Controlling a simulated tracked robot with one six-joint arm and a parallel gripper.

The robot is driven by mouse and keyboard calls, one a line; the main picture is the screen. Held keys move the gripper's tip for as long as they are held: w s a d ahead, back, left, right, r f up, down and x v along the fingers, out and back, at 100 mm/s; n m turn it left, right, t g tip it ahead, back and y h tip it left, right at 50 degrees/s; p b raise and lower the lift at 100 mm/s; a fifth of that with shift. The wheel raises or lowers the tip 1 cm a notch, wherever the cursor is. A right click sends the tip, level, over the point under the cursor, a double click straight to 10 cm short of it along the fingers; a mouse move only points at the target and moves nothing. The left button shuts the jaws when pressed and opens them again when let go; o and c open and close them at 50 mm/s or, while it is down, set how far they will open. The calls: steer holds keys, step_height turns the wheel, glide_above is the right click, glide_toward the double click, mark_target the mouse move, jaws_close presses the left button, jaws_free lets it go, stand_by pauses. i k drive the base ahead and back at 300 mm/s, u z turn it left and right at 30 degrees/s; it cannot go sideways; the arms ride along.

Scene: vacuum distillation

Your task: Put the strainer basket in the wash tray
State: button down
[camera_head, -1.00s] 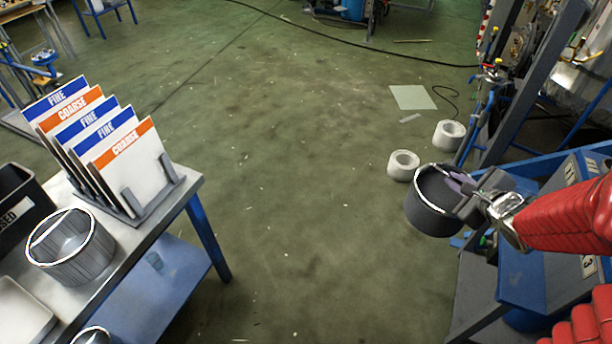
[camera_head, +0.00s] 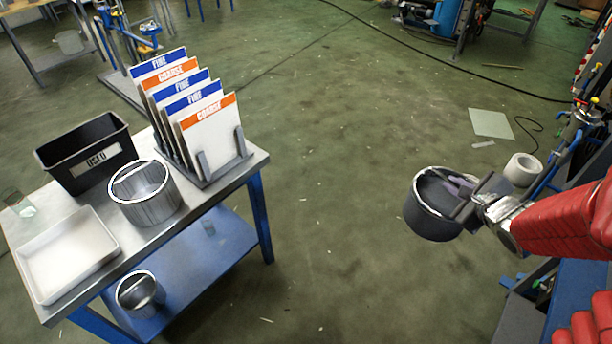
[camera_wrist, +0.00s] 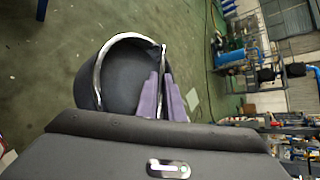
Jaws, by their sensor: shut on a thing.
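My gripper (camera_head: 462,190) is shut on a dark cylindrical strainer basket (camera_head: 428,215) with a bright metal rim. It holds the basket in the air over the open floor, right of the table. The wash tray appears to be the shallow white tray (camera_head: 112,246) at the left end of the metal table, empty as far as I see.
A smaller basket (camera_head: 140,292) is on the lower shelf. The floor between is clear.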

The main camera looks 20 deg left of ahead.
mark_target(71, 255)
steer(key=u, duration=0.55)
steer(key=i, duration=0.35)
steer(key=u, duration=2.65)
steer(key=i, duration=0.65)
steer(key=z, duration=0.1)
